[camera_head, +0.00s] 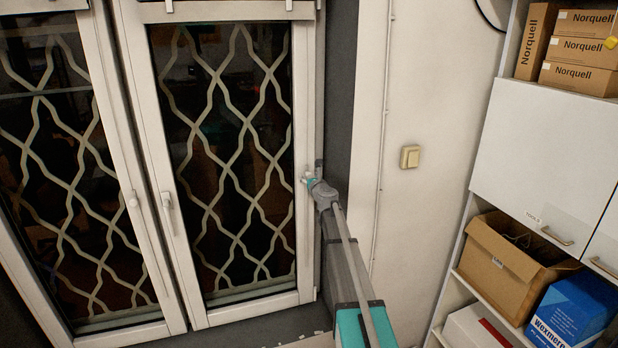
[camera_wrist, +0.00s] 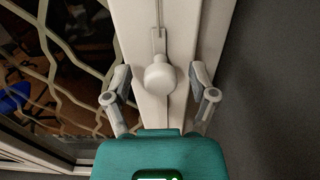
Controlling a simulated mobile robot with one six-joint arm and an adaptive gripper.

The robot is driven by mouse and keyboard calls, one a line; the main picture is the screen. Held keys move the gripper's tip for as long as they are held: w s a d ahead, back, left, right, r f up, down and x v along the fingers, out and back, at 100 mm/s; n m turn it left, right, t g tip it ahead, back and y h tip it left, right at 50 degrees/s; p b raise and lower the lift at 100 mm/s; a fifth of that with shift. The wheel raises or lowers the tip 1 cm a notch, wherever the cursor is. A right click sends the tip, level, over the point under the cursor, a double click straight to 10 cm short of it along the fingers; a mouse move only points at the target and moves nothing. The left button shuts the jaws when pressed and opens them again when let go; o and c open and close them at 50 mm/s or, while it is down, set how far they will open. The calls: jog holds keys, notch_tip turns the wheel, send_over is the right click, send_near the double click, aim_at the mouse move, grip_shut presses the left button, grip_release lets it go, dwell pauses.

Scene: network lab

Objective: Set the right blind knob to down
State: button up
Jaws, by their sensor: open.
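The right blind knob (camera_wrist: 160,78) is a round white knob on the right edge of the white window frame. A thin cord or rod and a small bracket run up from it in the wrist view. My gripper (camera_wrist: 161,86) is open, with one finger on each side of the knob and a gap on both sides. I see no contact. In the head view my gripper (camera_head: 309,180) is at the right side of the right window, and mostly hides the knob there.
The right window (camera_head: 222,150) has a wavy grille behind its glass. White handles (camera_head: 133,199) (camera_head: 166,200) sit on the middle frames. A light switch (camera_head: 410,156) is on the wall. Shelves with boxes, including an open cardboard box (camera_head: 500,262), stand at the right.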

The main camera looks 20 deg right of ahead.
aim_at(307, 260)
grip_shut()
dwell(0.5)
jog(key=shift+f, duration=0.1)
notch_tip(307, 260, down, 44)
jog(key=b, duration=4.4)
jog(key=shift+s, duration=0.1)
grip_release()
jog(key=shift+f, duration=0.15)
